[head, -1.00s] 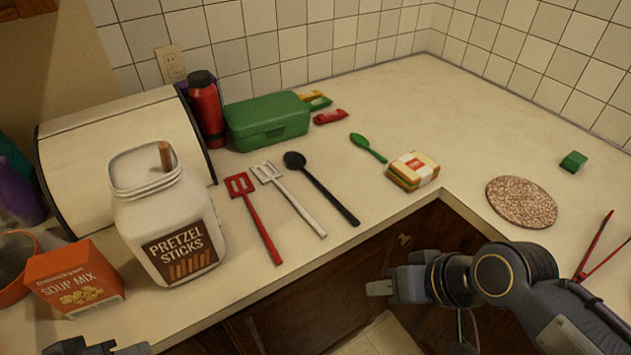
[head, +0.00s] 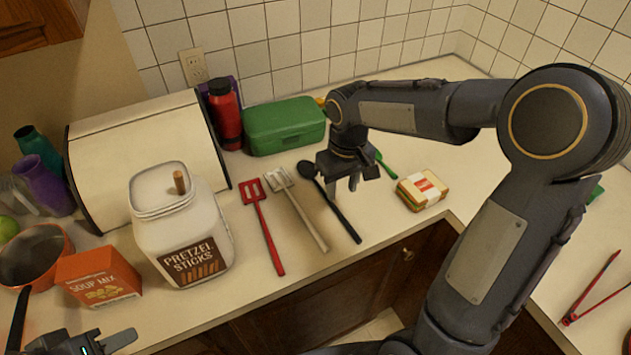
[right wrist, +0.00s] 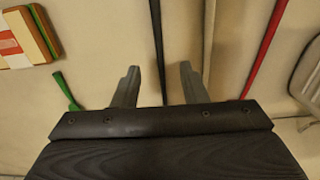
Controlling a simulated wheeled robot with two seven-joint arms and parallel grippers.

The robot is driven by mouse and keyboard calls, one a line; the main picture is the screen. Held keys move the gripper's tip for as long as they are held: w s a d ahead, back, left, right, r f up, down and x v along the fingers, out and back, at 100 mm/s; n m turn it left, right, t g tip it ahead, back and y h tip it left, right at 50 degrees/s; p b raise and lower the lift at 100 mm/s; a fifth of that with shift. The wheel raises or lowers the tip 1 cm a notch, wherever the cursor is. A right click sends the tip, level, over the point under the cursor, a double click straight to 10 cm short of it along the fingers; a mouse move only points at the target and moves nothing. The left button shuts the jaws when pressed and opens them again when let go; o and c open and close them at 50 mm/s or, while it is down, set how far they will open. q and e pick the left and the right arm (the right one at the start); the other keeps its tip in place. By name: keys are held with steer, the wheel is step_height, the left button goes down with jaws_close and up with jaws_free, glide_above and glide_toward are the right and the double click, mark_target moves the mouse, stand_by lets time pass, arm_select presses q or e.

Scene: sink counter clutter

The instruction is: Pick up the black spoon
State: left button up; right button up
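The black spoon (head: 343,222) lies on the counter between the white slotted turner and the green spoon. Its bowl points to the back left and its handle to the front. My right gripper (head: 345,184) is open and empty over the spoon, near the upper handle. In the right wrist view, the spoon's handle (right wrist: 157,40) runs between the two parted fingers (right wrist: 160,85), with a gap on each side. Its lower part is hidden by the gripper body. My left gripper (head: 105,344) is at the bottom left edge, partly cut off, away from the spoon.
The white turner (head: 305,217) and red turner (head: 266,232) lie left of the spoon. The green spoon (head: 386,168) and a sandwich (head: 421,191) lie to the right. A pretzel jar (head: 185,235), soup box (head: 99,277) and green lunch box (head: 285,126) stand around. Red tongs (head: 592,290) lie at far right.

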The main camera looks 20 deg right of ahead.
mark_target(339, 212)
steer(key=shift+w+a+f, duration=0.1)
steer(key=shift+w+f, duration=0.15)
steer(key=shift+w, duration=0.05)
steer(key=shift+f, duration=0.4)
step_height(339, 212, down, 7)
steer(key=shift+s+r+p, duration=0.1)
steer(key=shift+s+p, duration=0.05)
steer(key=shift+p, duration=0.5)
jaws_close()
